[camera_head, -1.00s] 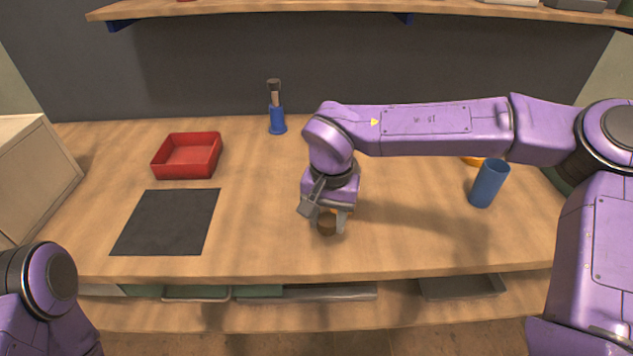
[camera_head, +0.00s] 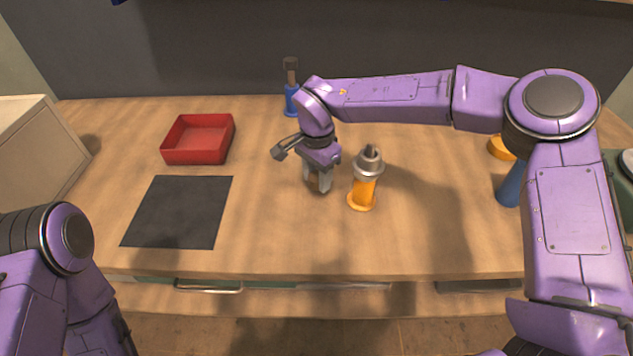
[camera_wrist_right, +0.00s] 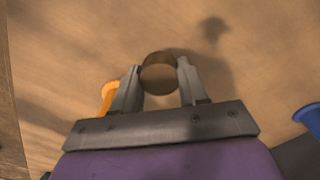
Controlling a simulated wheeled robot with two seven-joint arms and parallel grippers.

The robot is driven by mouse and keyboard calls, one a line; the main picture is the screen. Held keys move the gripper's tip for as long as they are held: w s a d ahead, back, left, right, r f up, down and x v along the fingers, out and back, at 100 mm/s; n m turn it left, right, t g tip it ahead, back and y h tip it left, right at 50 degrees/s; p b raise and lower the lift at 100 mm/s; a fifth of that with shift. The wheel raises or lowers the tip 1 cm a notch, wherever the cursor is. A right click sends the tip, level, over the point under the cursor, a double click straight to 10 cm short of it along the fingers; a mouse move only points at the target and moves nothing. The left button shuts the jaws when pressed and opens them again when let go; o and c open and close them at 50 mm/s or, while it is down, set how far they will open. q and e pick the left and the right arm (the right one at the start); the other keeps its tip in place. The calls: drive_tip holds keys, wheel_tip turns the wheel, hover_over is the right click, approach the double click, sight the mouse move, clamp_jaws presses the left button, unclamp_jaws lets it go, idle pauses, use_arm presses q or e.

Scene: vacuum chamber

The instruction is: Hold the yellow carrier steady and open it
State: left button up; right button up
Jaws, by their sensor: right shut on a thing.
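The yellow carrier (camera_head: 362,193) stands upright on the table with a grey collar and a dark stub on top. Its orange side shows at the left in the right wrist view (camera_wrist_right: 109,92). My right gripper (camera_head: 318,187) is just left of the carrier and apart from it, pointing down. In the right wrist view its fingers (camera_wrist_right: 158,80) are shut on a round brown piece (camera_wrist_right: 158,70). My left gripper is out of view; only part of my left arm shows at the lower left.
A red tray (camera_head: 198,158) and a dark mat (camera_head: 180,212) lie to the left. A blue holder with a dark top (camera_head: 291,98) stands at the back. A blue cup (camera_head: 510,188) and an orange piece (camera_head: 500,148) are partly behind my right arm. The front middle is clear.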

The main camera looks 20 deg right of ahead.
sight(316, 194)
drive_tip(key=f, duration=0.2)
drive_tip(key=w+f, duration=0.1)
drive_tip(key=f, duration=0.1)
drive_tip(key=shift+f, duration=0.1)
drive_tip(key=shift+s, duration=0.1)
drive_tip(key=o, duration=1.2)
drive_tip(key=shift+f, duration=0.15)
drive_tip(key=shift+c, duration=0.2)
wheel_tip(316, 194, up, 12)
drive_tip(key=shift+r, duration=0.25)
